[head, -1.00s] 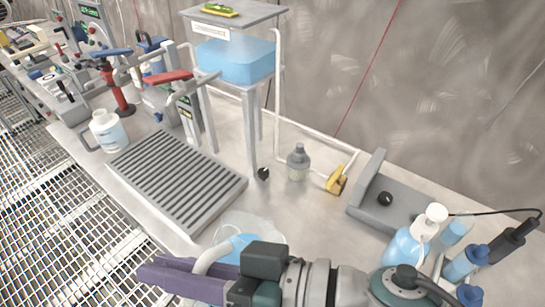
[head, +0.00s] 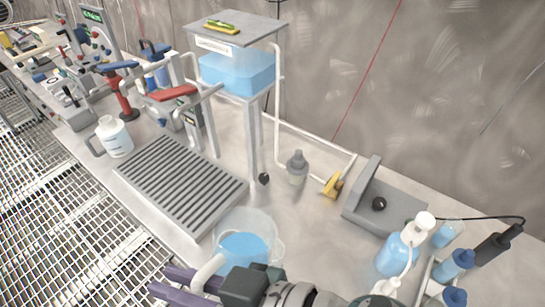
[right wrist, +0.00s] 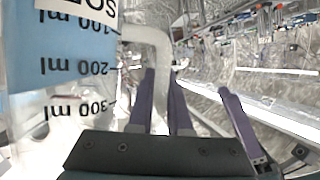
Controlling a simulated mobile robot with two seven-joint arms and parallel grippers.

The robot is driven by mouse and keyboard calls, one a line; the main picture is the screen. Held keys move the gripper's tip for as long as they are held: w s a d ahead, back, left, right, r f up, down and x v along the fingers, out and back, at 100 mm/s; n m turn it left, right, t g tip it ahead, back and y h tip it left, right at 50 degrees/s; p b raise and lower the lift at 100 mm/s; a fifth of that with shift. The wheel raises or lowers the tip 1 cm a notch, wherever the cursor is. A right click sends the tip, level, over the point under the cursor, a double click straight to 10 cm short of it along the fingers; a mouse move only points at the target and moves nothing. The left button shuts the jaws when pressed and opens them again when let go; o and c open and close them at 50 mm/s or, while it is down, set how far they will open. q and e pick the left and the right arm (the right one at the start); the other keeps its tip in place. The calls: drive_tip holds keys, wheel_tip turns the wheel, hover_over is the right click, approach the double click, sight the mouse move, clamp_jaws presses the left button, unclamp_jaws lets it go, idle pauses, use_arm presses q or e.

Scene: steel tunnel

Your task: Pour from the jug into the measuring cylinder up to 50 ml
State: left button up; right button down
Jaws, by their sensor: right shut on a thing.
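A clear jug (head: 262,222) with blue liquid shows at the bottom centre of the head view, over the bench. My right gripper (head: 165,281) is shut on its white handle (head: 208,271). In the right wrist view the jug's blue side (right wrist: 50,62) carries volume marks and fills the left. The handle (right wrist: 160,50) drops to the purple fingers there. My arm hides the jug's lower part in the head view, so I cannot tell if it touches the bench. I cannot pick out the measuring cylinder for sure. My left gripper is out of view.
A ribbed grey drain tray (head: 180,180) lies left of the jug. A stand with a blue tank (head: 236,70) rises behind. A small grey bottle (head: 297,167), a yellow valve (head: 333,186), a grey device (head: 378,208) and a wash bottle (head: 397,250) stand to the right.

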drive_tip(key=f, duration=0.1)
drive_tip(key=f+n+h+b, duration=0.1)
drive_tip(key=f+n+t+b, duration=0.1)
drive_tip(key=shift+w+d+f, duration=0.3)
drive_tip(key=shift+w+f, duration=0.05)
drive_tip(key=shift+r, duration=0.1)
idle(0.3)
wheel_tip(320, 180, up, 3)
drive_tip(key=p, duration=0.3)
idle(0.6)
